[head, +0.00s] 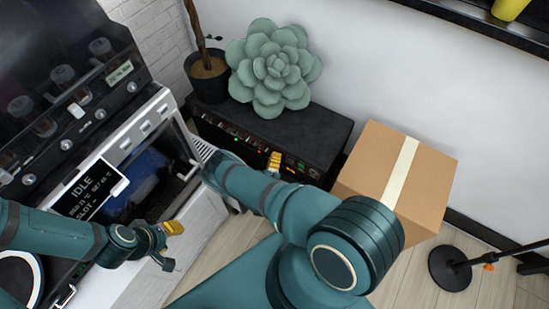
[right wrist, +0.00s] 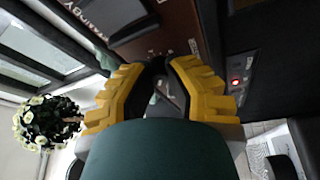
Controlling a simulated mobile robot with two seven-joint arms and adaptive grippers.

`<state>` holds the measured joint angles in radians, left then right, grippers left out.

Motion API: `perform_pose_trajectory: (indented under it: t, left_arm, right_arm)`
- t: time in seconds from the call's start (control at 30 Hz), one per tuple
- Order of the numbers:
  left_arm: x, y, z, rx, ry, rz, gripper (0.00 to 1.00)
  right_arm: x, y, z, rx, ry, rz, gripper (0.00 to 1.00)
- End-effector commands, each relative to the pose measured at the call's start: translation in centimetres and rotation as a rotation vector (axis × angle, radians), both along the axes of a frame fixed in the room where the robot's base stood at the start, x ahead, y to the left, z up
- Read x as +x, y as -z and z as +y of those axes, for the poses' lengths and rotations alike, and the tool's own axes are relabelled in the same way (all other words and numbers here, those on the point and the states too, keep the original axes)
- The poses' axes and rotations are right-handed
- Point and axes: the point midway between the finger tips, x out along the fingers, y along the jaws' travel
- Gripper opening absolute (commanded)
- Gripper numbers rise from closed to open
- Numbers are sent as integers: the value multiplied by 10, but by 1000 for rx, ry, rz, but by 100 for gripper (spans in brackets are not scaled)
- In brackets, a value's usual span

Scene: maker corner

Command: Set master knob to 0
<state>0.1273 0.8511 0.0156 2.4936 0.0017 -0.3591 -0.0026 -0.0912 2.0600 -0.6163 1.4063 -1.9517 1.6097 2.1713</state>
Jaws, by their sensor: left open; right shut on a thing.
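The black amplifier (head: 290,128) stands on the floor against the wall, with a row of small knobs and lights on its front panel. My right gripper (right wrist: 163,80) is shut at the brown panel (right wrist: 150,42), around a small dark knob mostly hidden between its yellow fingers. I cannot read its label or pointer, so I cannot tell its setting. In the head view, the right gripper's yellow fingers (head: 275,162) show at the panel, partly behind my own arm. My left gripper (head: 172,245) is open and empty, in front of the white machine at the left.
A large green succulent (head: 272,66) rests on the amplifier, with a potted plant (head: 208,80) beside it. A cardboard box (head: 370,170) stands close to its right. A machine with a screen (head: 92,190) is at the left. A round black stand base (head: 450,268) is at right.

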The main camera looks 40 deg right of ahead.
Motion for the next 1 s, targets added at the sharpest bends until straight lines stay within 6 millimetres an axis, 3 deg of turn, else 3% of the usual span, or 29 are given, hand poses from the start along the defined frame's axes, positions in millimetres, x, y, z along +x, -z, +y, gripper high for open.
perform_pose_trajectory:
  t: [0.1, 0.13, 0.17, 0.2, 0.57, 0.8, 0.87, 0.93, 1.0]
  left_arm:
    - [0, 0, 0, 0, 0, 0, 47]
    - [0, 0, 0, 0, 0, 0, 47]
    - [0, 0, 0, 0, 0, 0, 47]
    - [0, 0, 0, 0, 0, 0, 47]
    - [0, 0, 0, 0, 0, 0, 47]
    - [0, 0, 0, 0, 0, 0, 47]
    - [0, 0, 0, 0, 0, 0, 47]
    - [0, 0, 0, 0, 0, 0, 47]
    - [0, 0, 0, 0, 0, 0, 47]
  right_arm:
    - [-1, 0, -2, -1, 4, 1, 0]
    - [-1, 0, -2, -1, 4, 1, 20]
    - [-1, 0, -2, 0, 4, 0, 31]
    - [-1, 0, -2, 0, 4, 0, 33]
    - [0, -4, -1, 0, 1, -1, 33]
    - [1, -35, 0, -3, 1, -3, 33]
    - [2, -46, -1, -5, 0, -6, 47]
    - [3, -60, 0, -7, -1, -9, 67]
    - [4, -73, 0, -6, -2, -12, 70]
